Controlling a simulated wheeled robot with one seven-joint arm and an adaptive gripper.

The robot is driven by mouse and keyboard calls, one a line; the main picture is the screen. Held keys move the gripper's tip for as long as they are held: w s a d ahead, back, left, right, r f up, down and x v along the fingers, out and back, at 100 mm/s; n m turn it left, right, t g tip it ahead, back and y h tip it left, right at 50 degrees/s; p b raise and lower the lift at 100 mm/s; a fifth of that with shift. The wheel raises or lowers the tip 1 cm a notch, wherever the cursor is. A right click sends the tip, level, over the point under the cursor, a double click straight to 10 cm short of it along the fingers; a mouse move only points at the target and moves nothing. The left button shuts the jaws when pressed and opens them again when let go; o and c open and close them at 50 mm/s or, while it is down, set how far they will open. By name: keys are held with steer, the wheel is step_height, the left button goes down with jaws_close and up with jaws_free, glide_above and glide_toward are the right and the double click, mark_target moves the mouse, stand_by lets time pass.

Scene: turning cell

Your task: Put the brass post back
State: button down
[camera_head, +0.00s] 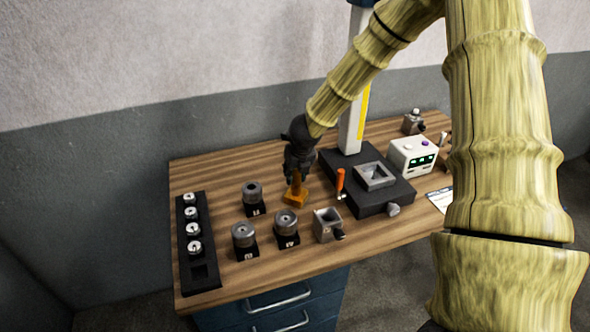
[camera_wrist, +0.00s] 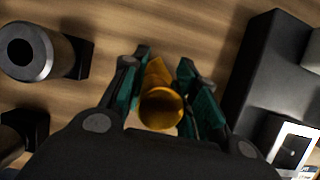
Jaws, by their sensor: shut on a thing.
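The brass post (camera_head: 296,195) is upright or nearly so, with a wider angular foot, over the middle of the wooden bench. My gripper (camera_head: 298,176) points down and is shut on its upper part. In the wrist view the round top of the brass post (camera_wrist: 160,107) shows between the two green-padded fingers of my gripper (camera_wrist: 158,95). I cannot tell whether its foot touches the bench.
Several grey cylinders on black bases, such as this one (camera_head: 252,192), stand left and in front. A black rack (camera_head: 199,270) lies at the left edge. A black machine base (camera_head: 385,207), an orange-handled tool (camera_head: 340,183) and a grey block (camera_head: 327,225) stand to the right.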

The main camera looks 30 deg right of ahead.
stand_by(0.3)
steer(key=c, duration=1.1)
jaws_free()
steer(key=shift+a, duration=0.1)
steer(key=shift+r, duration=0.1)
steer(key=v, duration=1.2)
steer(key=shift+s, duration=0.15)
